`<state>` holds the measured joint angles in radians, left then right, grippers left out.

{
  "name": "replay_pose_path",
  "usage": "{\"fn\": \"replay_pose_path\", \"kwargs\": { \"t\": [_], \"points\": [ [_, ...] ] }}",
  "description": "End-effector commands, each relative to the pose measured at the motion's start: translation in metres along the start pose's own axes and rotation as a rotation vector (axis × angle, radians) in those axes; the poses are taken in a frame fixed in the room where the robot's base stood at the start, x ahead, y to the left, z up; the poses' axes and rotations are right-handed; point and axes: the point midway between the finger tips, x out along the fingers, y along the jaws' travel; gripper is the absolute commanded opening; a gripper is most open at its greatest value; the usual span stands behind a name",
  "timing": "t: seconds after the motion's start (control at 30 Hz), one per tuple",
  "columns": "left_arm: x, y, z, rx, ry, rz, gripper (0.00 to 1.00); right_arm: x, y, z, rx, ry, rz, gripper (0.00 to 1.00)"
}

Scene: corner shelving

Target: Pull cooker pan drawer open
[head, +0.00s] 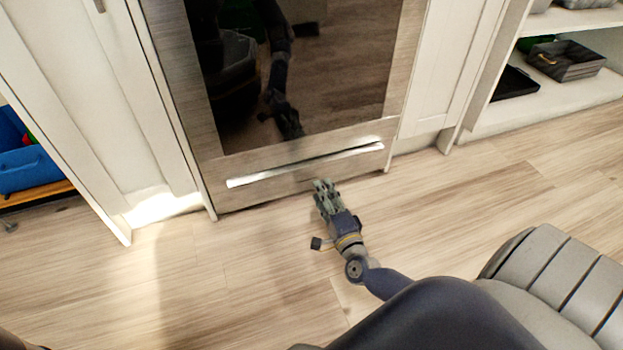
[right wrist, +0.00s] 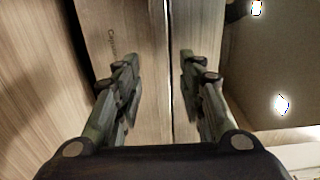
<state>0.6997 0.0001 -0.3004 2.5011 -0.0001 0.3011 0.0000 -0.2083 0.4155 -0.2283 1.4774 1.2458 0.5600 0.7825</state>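The cooker (head: 225,140) has a dark glass door (head: 330,75) with a pan drawer (head: 265,192) below it. A long silver bar handle (head: 305,165) runs across the drawer's upper part. The drawer looks shut. My right gripper (head: 323,184) is low in front of the drawer, just below the right half of the handle, and looks empty. In the right wrist view its fingers (right wrist: 160,68) are spread. A wood-grain panel (right wrist: 145,45) with small lettering and a thin bright vertical line show between them. I cannot tell whether they touch the handle. My left gripper is out of view.
White cabinets flank the cooker, left (head: 120,110) and right (head: 440,70). An open shelf (head: 560,105) with dark trays is at the right. A blue bin (head: 25,160) is at the far left. The wooden floor (head: 230,270) before the drawer is clear apart from my arm.

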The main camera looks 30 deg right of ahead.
Motion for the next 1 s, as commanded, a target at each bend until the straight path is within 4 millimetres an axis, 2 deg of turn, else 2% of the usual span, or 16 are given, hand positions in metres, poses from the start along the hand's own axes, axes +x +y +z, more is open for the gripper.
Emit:
{"fn": "replay_pose_path", "kwargs": {
  "t": [0.03, 0.2, 0.4, 0.6, 0.83, 0.87, 1.0],
  "points": [
    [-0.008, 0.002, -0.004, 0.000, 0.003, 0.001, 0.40, 0.011, 0.003, 0.000, -0.001, 0.001, -0.005, 0.37],
    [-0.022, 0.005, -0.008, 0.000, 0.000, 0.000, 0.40, 0.045, 0.004, 0.000, -0.002, 0.000, -0.003, 0.37],
    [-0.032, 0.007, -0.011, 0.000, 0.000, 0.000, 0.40, 0.071, 0.003, 0.000, -0.002, 0.000, -0.001, 0.37],
    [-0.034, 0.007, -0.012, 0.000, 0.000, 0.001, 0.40, 0.081, 0.001, 0.000, -0.002, -0.001, 0.001, 0.37],
    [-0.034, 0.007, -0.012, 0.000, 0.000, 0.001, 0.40, 0.082, 0.001, 0.000, -0.002, -0.001, 0.001, 0.37],
    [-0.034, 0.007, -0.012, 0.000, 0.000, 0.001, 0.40, 0.082, 0.001, 0.000, -0.003, -0.001, 0.001, 0.32],
    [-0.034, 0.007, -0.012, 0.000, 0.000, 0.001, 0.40, 0.081, 0.001, 0.000, -0.002, -0.001, 0.001, 0.00]
  ]
}}
